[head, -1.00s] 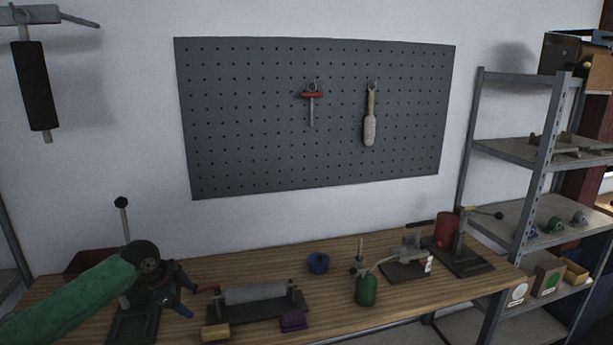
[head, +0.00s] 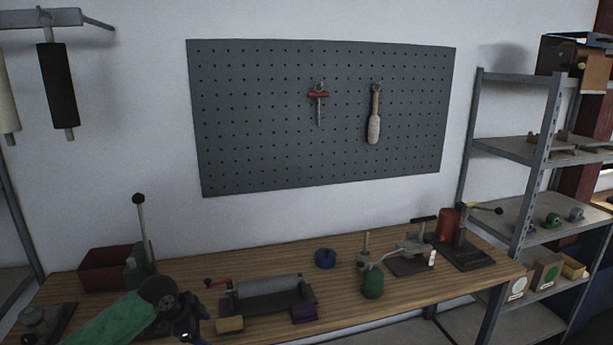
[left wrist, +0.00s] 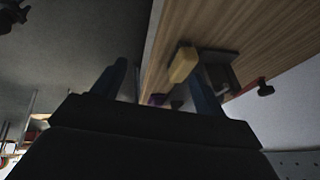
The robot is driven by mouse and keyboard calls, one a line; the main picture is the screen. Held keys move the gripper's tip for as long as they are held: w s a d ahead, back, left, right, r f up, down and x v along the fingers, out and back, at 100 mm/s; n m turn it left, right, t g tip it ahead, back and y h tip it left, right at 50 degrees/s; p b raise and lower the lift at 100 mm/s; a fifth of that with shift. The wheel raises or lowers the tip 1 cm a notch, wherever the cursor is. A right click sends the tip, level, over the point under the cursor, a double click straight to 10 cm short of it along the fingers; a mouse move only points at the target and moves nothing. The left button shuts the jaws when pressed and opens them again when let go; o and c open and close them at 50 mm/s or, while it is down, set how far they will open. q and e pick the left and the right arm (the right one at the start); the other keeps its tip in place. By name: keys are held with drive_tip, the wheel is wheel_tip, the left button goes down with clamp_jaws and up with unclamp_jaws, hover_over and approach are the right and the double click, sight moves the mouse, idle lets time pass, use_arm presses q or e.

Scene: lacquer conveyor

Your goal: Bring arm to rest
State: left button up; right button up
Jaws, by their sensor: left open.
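My left arm comes in from the lower left in the head view, with a green forearm. My left gripper (head: 188,330) is low at the front edge of the wooden workbench (head: 345,312), and its fingertips are hard to make out there. In the left wrist view the gripper (left wrist: 155,85) shows two dark blue fingers spread apart with nothing between them in its hold. The yellow block (left wrist: 183,64) and the bench edge appear beyond the fingers, apart from them. My right gripper is not in view.
On the bench stand a roller device (head: 268,287), a yellow block (head: 230,324), a purple block (head: 304,314), a blue roll (head: 325,258), a green bottle (head: 373,283) and a red bin (head: 108,268). A pegboard (head: 320,115) hangs behind. A metal shelf (head: 510,150) stands right.

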use_arm(q)
drive_tip(key=s+d+f+n, duration=0.2)
drive_tip(key=s+d+f, duration=0.35)
drive_tip(key=s, duration=0.25)
drive_tip(key=s+d+f+n, duration=0.2)
drive_tip(key=s+d+f, duration=0.35)
drive_tip(key=s, duration=0.25)
drive_tip(key=s+a+f+n+y, duration=0.15)
drive_tip(key=s+n, duration=0.25)
drive_tip(key=s, duration=0.6)
drive_tip(key=s+a+f+n+y, duration=0.1)
drive_tip(key=s+a+n+y, duration=0.3)
drive_tip(key=s, duration=0.7)
wheel_tip(320, 180, down, 25)
drive_tip(key=w+d+n+g+h+b, duration=0.1)
drive_tip(key=w+d+h, duration=0.1)
drive_tip(key=s+f+b, duration=0.1)
drive_tip(key=s+f, duration=0.3)
drive_tip(key=f, duration=0.9)
drive_tip(key=s+f+g, duration=0.1)
drive_tip(key=s+f, duration=0.3)
drive_tip(key=f, duration=0.9)
drive_tip(key=shift+s+d+b, duration=0.2)
drive_tip(key=shift+d+b, duration=0.05)
drive_tip(key=shift+b, duration=0.1)
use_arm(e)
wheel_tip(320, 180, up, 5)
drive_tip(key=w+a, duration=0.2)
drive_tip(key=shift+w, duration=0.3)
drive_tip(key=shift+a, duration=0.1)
